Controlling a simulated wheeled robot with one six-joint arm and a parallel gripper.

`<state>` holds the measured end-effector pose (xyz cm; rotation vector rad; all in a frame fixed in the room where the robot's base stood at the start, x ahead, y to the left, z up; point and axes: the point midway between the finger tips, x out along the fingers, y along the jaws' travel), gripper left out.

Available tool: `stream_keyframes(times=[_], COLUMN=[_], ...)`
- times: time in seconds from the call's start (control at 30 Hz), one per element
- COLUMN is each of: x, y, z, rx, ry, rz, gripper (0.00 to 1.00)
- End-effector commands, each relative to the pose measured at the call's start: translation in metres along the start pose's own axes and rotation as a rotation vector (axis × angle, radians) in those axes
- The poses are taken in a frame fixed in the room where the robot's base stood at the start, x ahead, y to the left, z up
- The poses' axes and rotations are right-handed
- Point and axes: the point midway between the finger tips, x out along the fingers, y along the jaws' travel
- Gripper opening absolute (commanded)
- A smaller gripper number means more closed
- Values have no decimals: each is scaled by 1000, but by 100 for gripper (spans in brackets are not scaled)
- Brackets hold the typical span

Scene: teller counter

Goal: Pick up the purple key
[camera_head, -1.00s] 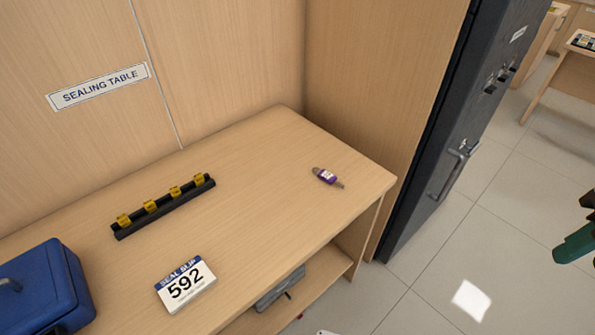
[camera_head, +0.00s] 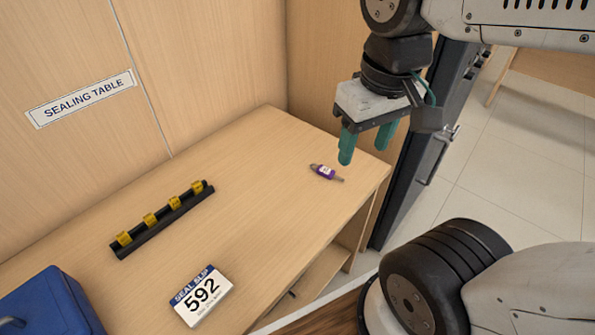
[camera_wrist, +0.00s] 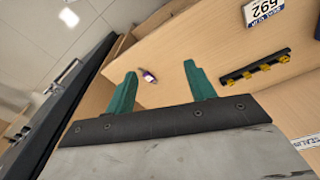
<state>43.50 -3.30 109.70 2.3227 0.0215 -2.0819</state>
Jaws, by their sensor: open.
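The small purple key (camera_head: 325,172) with a white label lies on the wooden table near its right end. It also shows in the wrist view (camera_wrist: 149,76), in the space between the two fingers and beyond their tips. My gripper (camera_head: 366,158) has teal fingers that are spread apart with nothing between them; it hangs above the right end of the table, higher than the key and apart from it. In the wrist view my gripper (camera_wrist: 160,72) is open too.
The sealing table (camera_head: 265,215) also bears a black rack (camera_head: 163,222) with several yellow tags, a "592" seal slip sign (camera_head: 201,297) and a blue box (camera_head: 48,308). A wooden panel stands behind, a dark cabinet (camera_head: 420,160) to the right. The tabletop around the key is clear.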

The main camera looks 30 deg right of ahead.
Motion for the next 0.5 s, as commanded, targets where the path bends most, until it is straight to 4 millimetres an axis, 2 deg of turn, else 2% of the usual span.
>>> stream_keyframes(times=[0.17,0.27,0.37,0.5], x=[26,50,79,128], y=[12,22,35,56], z=[-51,-84,-115,-150], rx=[-84,-152,-218,-308], ry=[-35,-51,-64,-83], rz=[0,-3,-6,-15], gripper=[55,55,55,55])
